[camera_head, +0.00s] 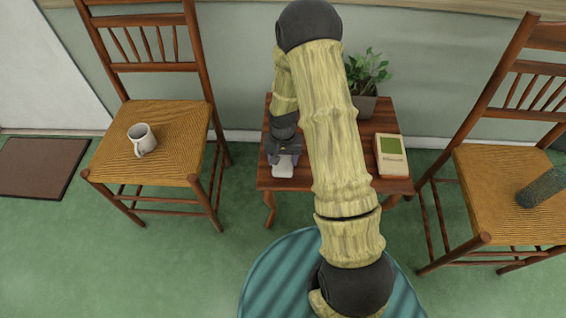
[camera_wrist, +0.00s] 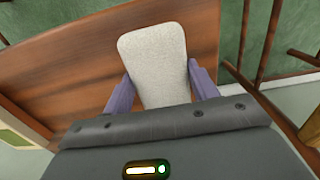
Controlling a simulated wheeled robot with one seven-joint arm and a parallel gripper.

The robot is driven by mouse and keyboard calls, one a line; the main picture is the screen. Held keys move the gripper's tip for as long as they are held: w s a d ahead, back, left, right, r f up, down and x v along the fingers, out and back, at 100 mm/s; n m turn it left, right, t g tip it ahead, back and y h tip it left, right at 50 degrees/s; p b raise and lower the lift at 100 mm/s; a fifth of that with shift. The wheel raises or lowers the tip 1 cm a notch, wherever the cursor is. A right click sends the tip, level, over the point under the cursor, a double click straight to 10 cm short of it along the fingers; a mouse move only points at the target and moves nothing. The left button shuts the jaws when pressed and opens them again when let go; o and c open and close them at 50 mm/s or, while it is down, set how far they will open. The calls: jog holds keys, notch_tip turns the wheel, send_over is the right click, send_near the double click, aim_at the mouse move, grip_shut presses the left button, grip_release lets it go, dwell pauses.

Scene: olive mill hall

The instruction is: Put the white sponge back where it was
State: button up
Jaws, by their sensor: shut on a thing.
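The white sponge (camera_wrist: 155,60) is a pale rounded block between the two purple fingers of my gripper (camera_wrist: 160,88) in the wrist view. My gripper is shut on it. In the head view the sponge (camera_head: 283,170) shows below my gripper (camera_head: 283,160), over the left front part of the small wooden table (camera_head: 300,185). The wooden top also fills much of the wrist view behind the sponge. I cannot tell whether the sponge touches the tabletop.
A cream and green box (camera_head: 391,155) lies on the table's right side, and a potted plant (camera_head: 366,80) stands at its back. A left chair (camera_head: 180,115) holds a white mug (camera_head: 142,138). A right chair (camera_head: 490,170) holds a dark cylinder (camera_head: 540,188). My arm hides the table's middle.

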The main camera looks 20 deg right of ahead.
aim_at(283, 159)
jog(key=shift+f, duration=0.95)
jog(key=shift+f, duration=0.15)
jog(key=o, duration=0.9)
jog(key=shift+o, duration=0.2)
notch_tip(283, 159, up, 11)
jog(key=p, duration=0.4)
jog(key=shift+r, duration=0.65)
